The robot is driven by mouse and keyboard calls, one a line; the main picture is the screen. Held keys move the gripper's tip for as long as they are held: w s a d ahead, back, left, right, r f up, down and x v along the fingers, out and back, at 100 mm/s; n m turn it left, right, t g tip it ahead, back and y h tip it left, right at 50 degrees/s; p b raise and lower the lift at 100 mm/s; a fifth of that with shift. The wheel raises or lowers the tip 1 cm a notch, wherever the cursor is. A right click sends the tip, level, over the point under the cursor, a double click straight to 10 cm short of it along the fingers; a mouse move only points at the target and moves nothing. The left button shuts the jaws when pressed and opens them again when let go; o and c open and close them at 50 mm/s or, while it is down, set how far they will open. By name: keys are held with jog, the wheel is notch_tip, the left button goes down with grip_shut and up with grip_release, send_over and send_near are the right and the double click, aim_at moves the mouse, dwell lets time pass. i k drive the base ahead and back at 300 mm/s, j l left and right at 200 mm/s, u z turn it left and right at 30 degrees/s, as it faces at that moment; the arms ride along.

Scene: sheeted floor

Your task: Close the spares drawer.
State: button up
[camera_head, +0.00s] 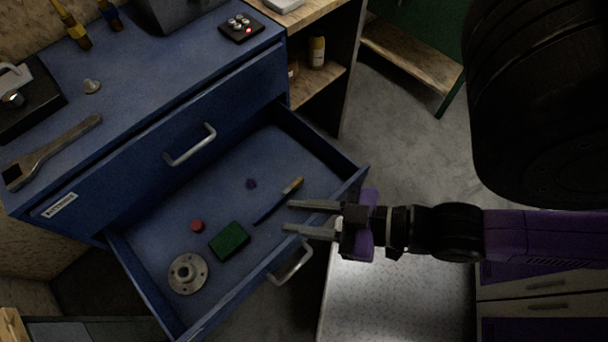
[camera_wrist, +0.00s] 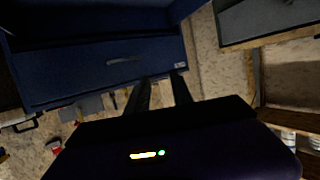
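A blue drawer (camera_head: 354,186) stands pulled far out of the blue cabinet, below a shut upper drawer (camera_head: 140,185). The open drawer has a metal bar handle (camera_head: 291,265) on its front. My gripper (camera_head: 288,215) reaches in from the right over the drawer's front edge, its two fingers apart with nothing between them. Its height above the drawer is hard to judge. In the wrist view the fingers (camera_wrist: 160,77) point toward a blue drawer front with a handle (camera_wrist: 125,60). The label (camera_head: 58,205) on the upper drawer is too small to read.
Inside the open drawer lie a flanged metal disc (camera_head: 188,273), a green block (camera_head: 229,241), a red cap (camera_head: 197,226) and a brush-like tool (camera_head: 279,201). A wooden shelf (camera_head: 318,84) stands right of the cabinet.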

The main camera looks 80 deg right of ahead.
aim_at(275, 147)
jog(key=k+j, duration=0.15)
jog(key=k, duration=0.35)
jog(key=k+j+z, duration=0.15)
jog(key=k, duration=0.35)
